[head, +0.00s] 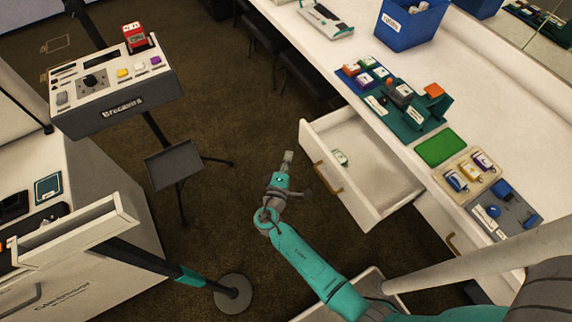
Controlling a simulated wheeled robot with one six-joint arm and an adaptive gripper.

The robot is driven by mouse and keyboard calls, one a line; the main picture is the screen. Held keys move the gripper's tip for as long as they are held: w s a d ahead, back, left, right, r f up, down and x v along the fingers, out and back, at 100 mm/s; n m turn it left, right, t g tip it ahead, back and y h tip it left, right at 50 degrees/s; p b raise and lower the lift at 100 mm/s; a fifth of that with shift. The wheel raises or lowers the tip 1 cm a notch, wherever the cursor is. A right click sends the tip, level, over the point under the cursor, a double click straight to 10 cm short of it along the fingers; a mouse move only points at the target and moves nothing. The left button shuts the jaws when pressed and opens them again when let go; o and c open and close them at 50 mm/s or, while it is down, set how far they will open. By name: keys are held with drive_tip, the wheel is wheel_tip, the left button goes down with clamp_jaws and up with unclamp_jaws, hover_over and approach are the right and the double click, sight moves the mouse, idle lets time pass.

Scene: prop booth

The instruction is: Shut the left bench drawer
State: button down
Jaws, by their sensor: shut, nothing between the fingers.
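The left bench drawer (377,183) is pulled well out of the white bench. Its front panel has a brass-coloured handle (328,177), and a small white and green item (340,157) lies inside near the front. My gripper (288,156) is shut and empty. In the head view it is just left of the drawer front, over the dark carpet, with a visible gap between them. Whether it is level with the drawer front is hard to tell.
The bench top (420,60) bears a blue bin (408,28), a teal rack (410,112) and a green mat (441,147). Another handle (452,243) shows lower right. A music-stand-like support (173,164) and a breaker console (115,90) stand left. Carpet between is open.

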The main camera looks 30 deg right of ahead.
sight(304, 133)
drive_tip(key=w+d, duration=0.1)
drive_tip(key=d, duration=0.1)
drive_tip(key=w+d, duration=0.1)
drive_tip(key=d, duration=0.1)
drive_tip(key=w+d, duration=0.1)
drive_tip(key=d, duration=0.1)
drive_tip(key=shift+w+d, duration=0.15)
drive_tip(key=shift+d, duration=0.6)
